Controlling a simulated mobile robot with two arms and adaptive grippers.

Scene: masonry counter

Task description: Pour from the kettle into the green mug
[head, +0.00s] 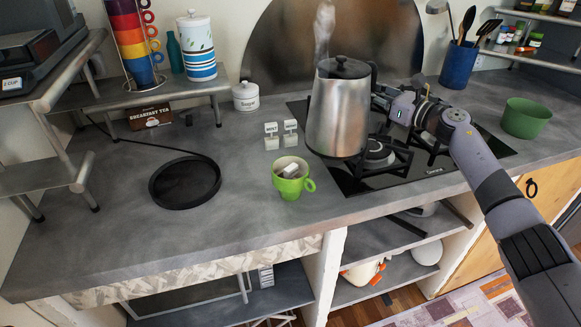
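The steel kettle (338,112), with a dark lid and steam above it, is at the left part of the hob. It looks nearly upright and seems raised a little off the hob. My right gripper (388,103) is at the kettle's handle side and appears shut on the handle; its fingertips are mostly hidden. The green mug (289,187) stands upright on the counter, left of and nearer than the kettle, its handle to the right. My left gripper is not in view.
The counter in front of the pan is clear.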

